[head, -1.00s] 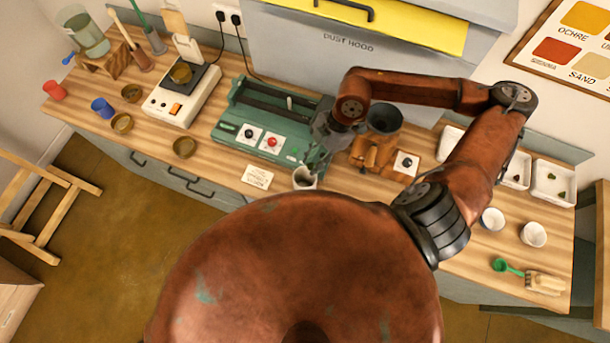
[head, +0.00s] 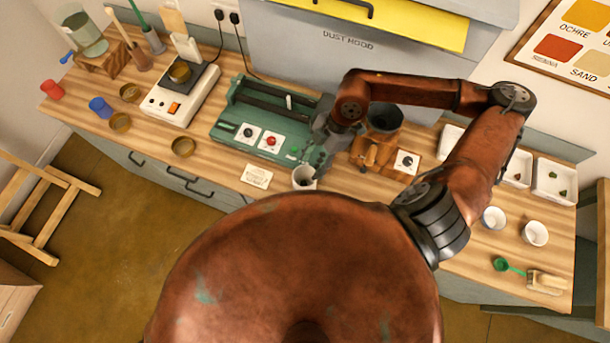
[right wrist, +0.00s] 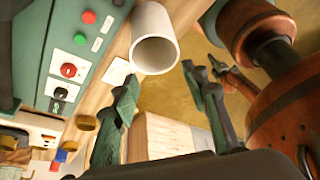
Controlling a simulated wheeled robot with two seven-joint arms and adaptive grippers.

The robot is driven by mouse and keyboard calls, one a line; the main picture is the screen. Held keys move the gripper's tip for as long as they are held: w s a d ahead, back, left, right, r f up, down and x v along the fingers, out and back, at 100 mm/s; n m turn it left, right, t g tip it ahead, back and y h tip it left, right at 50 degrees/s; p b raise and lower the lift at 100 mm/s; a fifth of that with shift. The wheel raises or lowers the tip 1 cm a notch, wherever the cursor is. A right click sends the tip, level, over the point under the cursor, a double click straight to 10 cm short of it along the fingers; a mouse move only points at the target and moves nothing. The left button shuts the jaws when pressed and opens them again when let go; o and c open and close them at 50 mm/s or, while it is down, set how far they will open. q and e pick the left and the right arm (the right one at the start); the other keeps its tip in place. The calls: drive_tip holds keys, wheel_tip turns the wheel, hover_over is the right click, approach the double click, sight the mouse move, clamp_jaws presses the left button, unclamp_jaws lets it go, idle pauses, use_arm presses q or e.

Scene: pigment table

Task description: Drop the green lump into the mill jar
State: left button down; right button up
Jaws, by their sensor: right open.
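The mill jar (head: 304,180) is a white cylinder standing open at the front of the table, before the green mill. It also shows in the right wrist view (right wrist: 153,40), mouth facing the camera; I make out no lump in the visible part of its inside. My right gripper (head: 316,160) is just above and behind the jar. In the right wrist view its fingers (right wrist: 163,105) are apart with nothing between them. Small dark green lumps (head: 553,174) lie in the far right white tray (head: 570,199). My left gripper is out of view.
The green mill (head: 228,125) with buttons stands left of the gripper. A wooden grinder with a dark funnel (head: 385,118) stands close to its right. A small card (head: 257,176) lies left of the jar. White cups (head: 534,234) and a green scoop (head: 501,264) are at right.

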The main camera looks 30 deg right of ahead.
drive_tip(key=v, duration=1.2)
